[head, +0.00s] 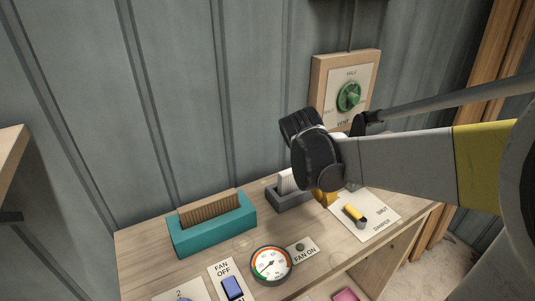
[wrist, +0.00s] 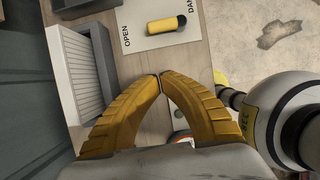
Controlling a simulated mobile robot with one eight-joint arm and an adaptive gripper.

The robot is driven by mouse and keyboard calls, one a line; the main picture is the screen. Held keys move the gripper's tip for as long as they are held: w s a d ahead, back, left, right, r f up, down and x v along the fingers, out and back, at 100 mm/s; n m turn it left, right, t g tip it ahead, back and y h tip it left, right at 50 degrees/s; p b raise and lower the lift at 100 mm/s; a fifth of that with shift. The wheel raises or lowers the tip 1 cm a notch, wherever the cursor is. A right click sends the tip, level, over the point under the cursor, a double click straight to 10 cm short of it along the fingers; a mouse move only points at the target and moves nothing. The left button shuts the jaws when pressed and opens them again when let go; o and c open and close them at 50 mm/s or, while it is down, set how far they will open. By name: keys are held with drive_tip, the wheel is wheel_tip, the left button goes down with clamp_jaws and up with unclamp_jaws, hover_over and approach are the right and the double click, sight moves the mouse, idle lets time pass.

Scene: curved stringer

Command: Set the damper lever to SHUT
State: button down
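The damper lever (head: 354,213) is a short yellow bar with a dark end, lying on a white plate (head: 384,205) marked SHUT and DAMPER on the bench's right side. In the wrist view the lever (wrist: 164,25) is at the top, its yellow end pointing left, beside the word OPEN on the plate (wrist: 138,44); the SHUT mark is out of that view. My gripper (wrist: 159,76) has its yellow fingers meeting at the tips, with nothing between them. It is apart from the lever. In the head view its fingers (head: 324,197) are partly hidden, left of the lever.
A grey holder with a white ribbed block (head: 289,187) stands just left of my gripper. A teal box (head: 213,226), a gauge (head: 271,264) and a blue fan switch (head: 233,288) sit farther left. A green vent knob (head: 349,96) is on a wooden panel behind.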

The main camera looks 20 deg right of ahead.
sight(341, 217)
drive_tip(key=shift+s+f, duration=0.1)
drive_tip(key=x, duration=1)
drive_tip(key=shift+d+f, duration=0.1)
drive_tip(key=d, duration=0.1)
drive_tip(key=d+p, duration=0.1)
drive_tip(key=shift+d+r, duration=0.25)
drive_tip(key=shift+d, duration=0.65)
drive_tip(key=shift+f, duration=0.1)
